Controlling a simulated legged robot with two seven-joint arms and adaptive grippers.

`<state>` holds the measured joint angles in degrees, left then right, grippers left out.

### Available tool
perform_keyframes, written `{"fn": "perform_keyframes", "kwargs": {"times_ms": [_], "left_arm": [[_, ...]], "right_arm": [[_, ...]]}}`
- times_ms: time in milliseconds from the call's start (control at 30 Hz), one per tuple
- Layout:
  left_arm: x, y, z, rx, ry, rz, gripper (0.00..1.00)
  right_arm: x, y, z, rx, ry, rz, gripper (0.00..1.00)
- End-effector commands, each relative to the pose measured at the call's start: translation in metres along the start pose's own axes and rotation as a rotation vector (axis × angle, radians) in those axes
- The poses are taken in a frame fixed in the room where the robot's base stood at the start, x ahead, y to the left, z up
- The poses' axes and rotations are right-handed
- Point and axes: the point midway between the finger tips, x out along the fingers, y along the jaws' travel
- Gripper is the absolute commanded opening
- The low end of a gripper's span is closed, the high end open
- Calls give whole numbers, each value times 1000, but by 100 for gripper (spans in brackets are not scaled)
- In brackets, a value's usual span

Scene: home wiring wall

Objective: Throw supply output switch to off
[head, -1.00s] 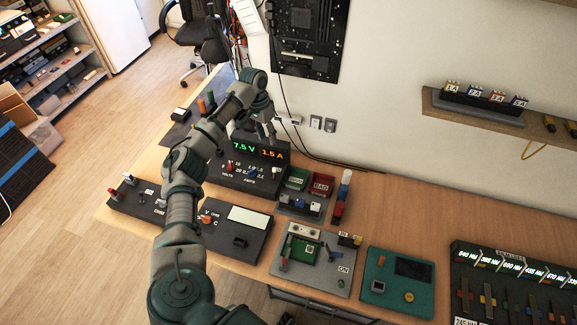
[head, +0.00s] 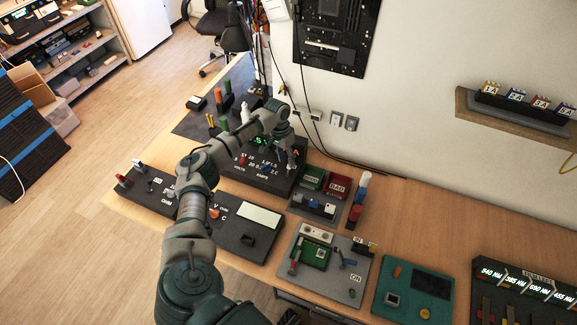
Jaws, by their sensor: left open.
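The power supply (head: 262,182) is a dark box at the back of the bench. It has a red volts knob (head: 243,160) and a blue amps knob (head: 265,169). Its green-lit display (head: 260,141) is mostly covered by my left arm. My left gripper (head: 287,160) is open and empty, pointing down at the right part of the supply's face. I cannot tell whether its fingers touch anything. The output switch is too small, or too hidden by the fingers, to make out. My right gripper is not in view.
Red and green bins (head: 338,186) stand right of the supply, with a red, blue and white post (head: 358,200) beside them. A meter with a pale screen (head: 260,215) lies in front, and a grey board panel (head: 320,262) nearer right. Cables hang along the wall behind.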

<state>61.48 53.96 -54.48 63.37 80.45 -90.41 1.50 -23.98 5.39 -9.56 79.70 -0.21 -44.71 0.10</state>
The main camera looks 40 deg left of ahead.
Motion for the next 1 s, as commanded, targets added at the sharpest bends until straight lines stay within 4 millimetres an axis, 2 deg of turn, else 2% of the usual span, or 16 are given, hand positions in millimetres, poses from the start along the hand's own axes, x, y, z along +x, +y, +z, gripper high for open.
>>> {"fn": "perform_keyframes", "kwargs": {"times_ms": [100, 200, 567, 600, 767, 1000], "left_arm": [[20, 3, 0, 2, -3, -3, 42], [29, 6, 0, 2, -2, -6, 42], [37, 1, 0, 3, 0, -1, 42], [37, 1, 0, 3, 0, -1, 40], [37, 0, 0, 2, 0, 0, 0], [37, -1, 0, -1, -1, -7, 0]], "right_arm": [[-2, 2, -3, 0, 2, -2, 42], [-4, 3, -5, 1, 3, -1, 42], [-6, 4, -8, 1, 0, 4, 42], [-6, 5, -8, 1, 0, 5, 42], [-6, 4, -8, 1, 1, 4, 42], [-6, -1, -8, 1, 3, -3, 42]]}}
